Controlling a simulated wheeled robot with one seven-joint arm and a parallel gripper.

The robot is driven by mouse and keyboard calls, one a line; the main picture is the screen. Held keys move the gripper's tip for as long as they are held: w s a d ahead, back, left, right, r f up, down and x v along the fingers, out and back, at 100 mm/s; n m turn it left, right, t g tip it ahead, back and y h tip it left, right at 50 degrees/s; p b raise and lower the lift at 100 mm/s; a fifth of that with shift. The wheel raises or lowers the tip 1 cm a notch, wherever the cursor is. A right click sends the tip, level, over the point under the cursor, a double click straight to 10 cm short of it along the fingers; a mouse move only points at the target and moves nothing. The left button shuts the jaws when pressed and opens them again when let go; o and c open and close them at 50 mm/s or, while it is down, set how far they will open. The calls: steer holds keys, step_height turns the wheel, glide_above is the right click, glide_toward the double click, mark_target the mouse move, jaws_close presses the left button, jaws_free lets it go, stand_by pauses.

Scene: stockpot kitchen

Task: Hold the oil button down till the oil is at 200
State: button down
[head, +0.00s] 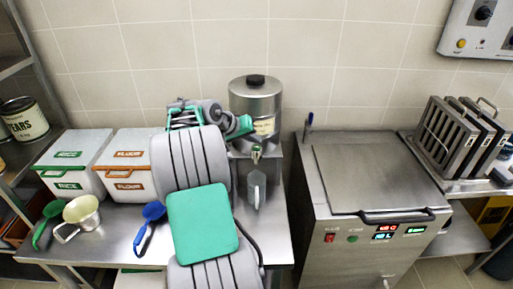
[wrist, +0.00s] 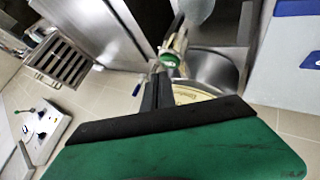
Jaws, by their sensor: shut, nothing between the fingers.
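A steel canister (head: 255,97) with a dark knob and a cream label stands at the back of the counter. A tap with a green button (head: 256,149) sticks out low on its front, and a clear jug (head: 256,190) stands beneath it. The jug's oil level is too small to read. My gripper (head: 246,125) is at the canister's front, just above the tap, partly hidden by my arm. In the wrist view the gripper (wrist: 156,92) is shut and empty, its tips close to the green button (wrist: 171,59). I cannot tell whether they touch it.
A steel fryer (head: 375,175) with lit displays (head: 385,232) stands to the right. Metal baskets (head: 450,135) stand far right.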

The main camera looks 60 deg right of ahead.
stand_by(0.3)
steer(key=shift+f, duration=0.45)
steer(key=shift+f+b, duration=0.55)
stand_by(6.7)
